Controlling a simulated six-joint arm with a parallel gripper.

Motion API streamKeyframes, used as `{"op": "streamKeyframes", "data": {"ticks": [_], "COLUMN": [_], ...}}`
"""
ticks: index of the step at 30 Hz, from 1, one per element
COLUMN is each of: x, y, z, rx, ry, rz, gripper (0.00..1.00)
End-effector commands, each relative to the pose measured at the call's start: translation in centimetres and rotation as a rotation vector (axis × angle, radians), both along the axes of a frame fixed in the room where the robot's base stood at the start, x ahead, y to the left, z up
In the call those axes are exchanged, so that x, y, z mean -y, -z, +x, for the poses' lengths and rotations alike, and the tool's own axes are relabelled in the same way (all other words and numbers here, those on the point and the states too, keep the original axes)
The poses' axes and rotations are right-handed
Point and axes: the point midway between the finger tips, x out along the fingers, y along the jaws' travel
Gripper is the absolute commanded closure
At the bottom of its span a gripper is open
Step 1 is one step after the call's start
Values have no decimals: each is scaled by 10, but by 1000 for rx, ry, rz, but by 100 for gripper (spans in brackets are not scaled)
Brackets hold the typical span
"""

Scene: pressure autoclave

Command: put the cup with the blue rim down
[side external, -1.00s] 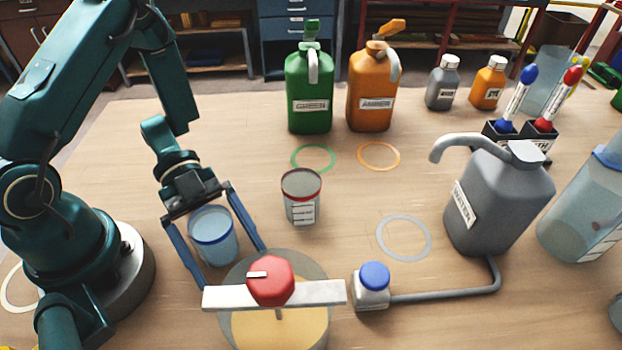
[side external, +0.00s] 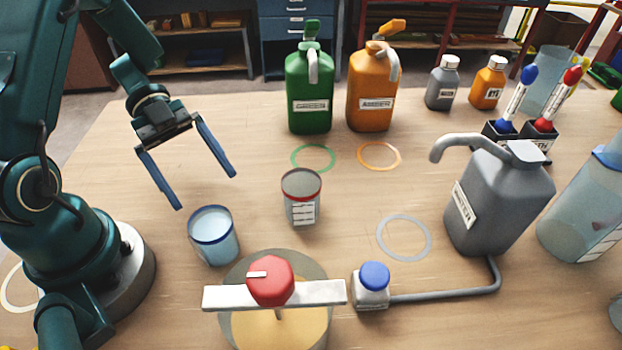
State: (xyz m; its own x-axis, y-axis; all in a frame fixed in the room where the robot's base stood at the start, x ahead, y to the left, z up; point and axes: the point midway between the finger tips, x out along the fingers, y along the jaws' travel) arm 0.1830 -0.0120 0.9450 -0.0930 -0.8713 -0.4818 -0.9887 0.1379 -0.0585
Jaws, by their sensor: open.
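A second cup with a red rim (side external: 302,200) stands upright to the right of the blue-rimmed cup.
The vessel with a red knob (side external: 270,281) on a white bar (side external: 225,298) is close in front. A blue-capped valve (side external: 373,283) joins a pipe to the grey water jug (side external: 497,200). Green (side external: 309,95) and amber (side external: 371,95) jugs stand behind.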

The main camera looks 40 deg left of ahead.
Motion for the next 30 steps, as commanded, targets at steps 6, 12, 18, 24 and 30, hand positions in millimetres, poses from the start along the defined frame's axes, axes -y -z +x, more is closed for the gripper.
{"op": "streamKeyframes", "data": {"ticks": [6, 12, 18, 24, 30], "x": [6, -24, -58, -49, 0], "y": [-24, -92, -142, -136, -110], "z": [108, 176, 157, 81, 7], "rx": [369, 592, 518, 128, -293], "ry": [-385, -900, -1406, -1724, -1732], "rz": [243, 434, 516, 501, 462], "gripper": [0, 0, 0, 0, 0]}}
